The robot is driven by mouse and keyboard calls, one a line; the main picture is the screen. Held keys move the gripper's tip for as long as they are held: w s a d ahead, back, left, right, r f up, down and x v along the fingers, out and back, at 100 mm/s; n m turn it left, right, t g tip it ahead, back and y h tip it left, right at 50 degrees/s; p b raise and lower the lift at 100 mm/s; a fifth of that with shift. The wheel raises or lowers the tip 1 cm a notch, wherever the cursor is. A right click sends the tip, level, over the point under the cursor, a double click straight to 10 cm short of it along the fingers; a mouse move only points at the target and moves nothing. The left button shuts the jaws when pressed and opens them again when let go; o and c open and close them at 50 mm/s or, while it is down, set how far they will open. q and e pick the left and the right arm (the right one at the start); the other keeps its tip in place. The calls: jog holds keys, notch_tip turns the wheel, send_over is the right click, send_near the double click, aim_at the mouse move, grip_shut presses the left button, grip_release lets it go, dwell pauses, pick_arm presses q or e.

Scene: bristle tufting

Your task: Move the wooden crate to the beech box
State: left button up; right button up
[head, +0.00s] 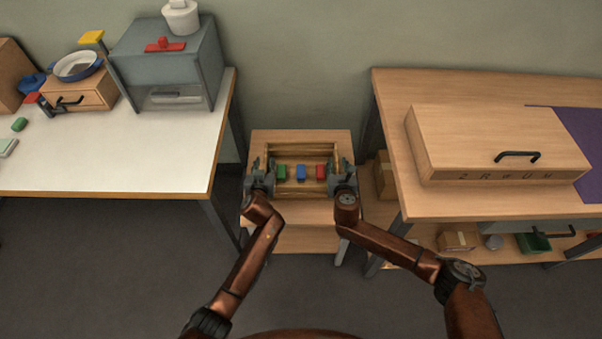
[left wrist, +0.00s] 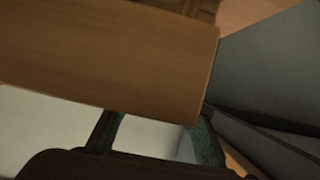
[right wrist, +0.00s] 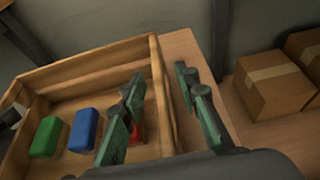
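The wooden crate (head: 303,149) stands on a small wooden table (head: 300,210) in the middle, with a green, a blue and a red block in it. My right gripper (head: 341,170) is at its right wall; in the right wrist view its fingers straddle that wall (right wrist: 158,85), apart from it. My left gripper (head: 263,172) is at the crate's left wall. Its fingers look spread in the left wrist view, where a wooden panel (left wrist: 110,60) hides their tips. The beech box (head: 500,135), apparently the large lettered one with a black handle, lies on the right bench.
The right bench (head: 395,95) carries a purple mat (head: 580,125) beside the box. The left white table (head: 130,150) holds a grey cabinet (head: 168,60), a small drawer box (head: 85,95) and a blue pan (head: 77,66). Cardboard boxes (right wrist: 272,85) sit right of the crate, under the bench.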

pick_arm(q)
jog(key=shift+r, duration=0.1)
jog(key=shift+c, duration=0.4)
pick_arm(e)
jog(key=shift+r, duration=0.15)
jog(key=shift+c, duration=0.4)
pick_arm(q)
grip_shut()
pick_arm(e)
grip_shut()
